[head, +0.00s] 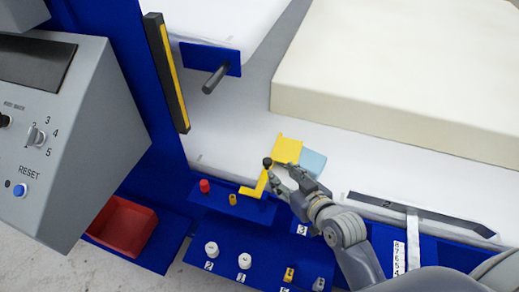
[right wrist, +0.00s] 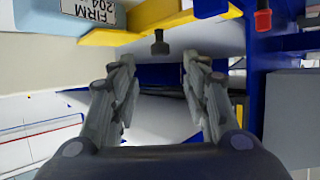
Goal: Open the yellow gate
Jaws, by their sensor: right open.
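The yellow gate shows in the head view as a bent yellow arm (head: 257,187) with a black knob (head: 267,162) at its upper end. A flat yellow piece (head: 287,148) lies just beyond the knob; I cannot tell whether it is joined to the arm. In the right wrist view, a yellow bar (right wrist: 175,22) crosses the top, and the black knob (right wrist: 159,46) hangs below it. My right gripper (head: 286,177) is open. Its fingertips (right wrist: 158,66) point toward the knob, with the knob centred between and apparently just beyond them. My left gripper is out of view.
A light blue block (head: 312,162) is beside the yellow piece; a label reading FIRM 204 (right wrist: 90,10) shows in the wrist view. A large cream foam slab (head: 390,75) lies behind. A red button (head: 204,186) and white knobs (head: 211,250) sit on blue panels. A grey control box (head: 75,130) stands left.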

